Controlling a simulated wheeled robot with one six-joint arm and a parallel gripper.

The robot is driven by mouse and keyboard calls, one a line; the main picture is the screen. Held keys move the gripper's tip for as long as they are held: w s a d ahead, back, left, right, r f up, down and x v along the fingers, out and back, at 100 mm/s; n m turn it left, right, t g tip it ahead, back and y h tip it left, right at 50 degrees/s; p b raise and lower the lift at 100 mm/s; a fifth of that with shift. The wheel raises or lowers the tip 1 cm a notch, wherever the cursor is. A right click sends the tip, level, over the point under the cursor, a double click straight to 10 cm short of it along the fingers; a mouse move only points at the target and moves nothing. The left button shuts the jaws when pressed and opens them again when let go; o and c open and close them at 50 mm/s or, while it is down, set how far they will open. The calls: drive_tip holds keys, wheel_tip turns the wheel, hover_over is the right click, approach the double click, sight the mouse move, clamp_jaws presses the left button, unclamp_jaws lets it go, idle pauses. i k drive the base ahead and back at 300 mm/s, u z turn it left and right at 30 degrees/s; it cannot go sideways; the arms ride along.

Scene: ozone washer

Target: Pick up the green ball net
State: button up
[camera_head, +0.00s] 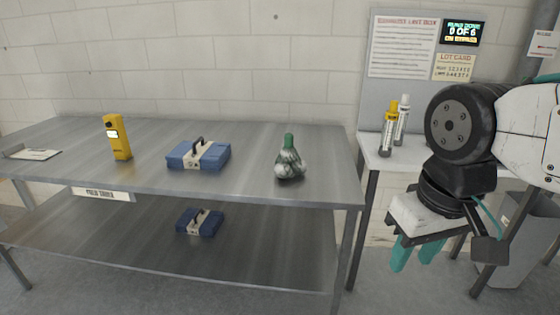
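The green ball net (289,162) stands on the metal table's top, toward its right end. It is a bulging net bag with pale balls showing through green mesh and a narrow green neck pointing up. My gripper (412,256) hangs at the right with its teal fingers pointing down, in front of the small side table and clear of the net. The two fingers show a gap between them and nothing is seen held.
The metal table (250,135) also bears a blue case (182,158) and a yellow handheld device (117,138). Another blue case (199,222) is on the lower shelf. Bottles (388,130) stand on the side table (368,152). A grey bin (517,240) is at right.

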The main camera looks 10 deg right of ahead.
sight(287, 160)
drive_tip(key=k, duration=0.55)
drive_tip(key=z, duration=0.7)
drive_tip(key=i, duration=0.75)
drive_tip(key=z, duration=0.5)
drive_tip(key=i, duration=0.7)
drive_tip(key=u, duration=0.65)
drive_tip(key=i, duration=0.7)
drive_tip(key=u, duration=0.5)
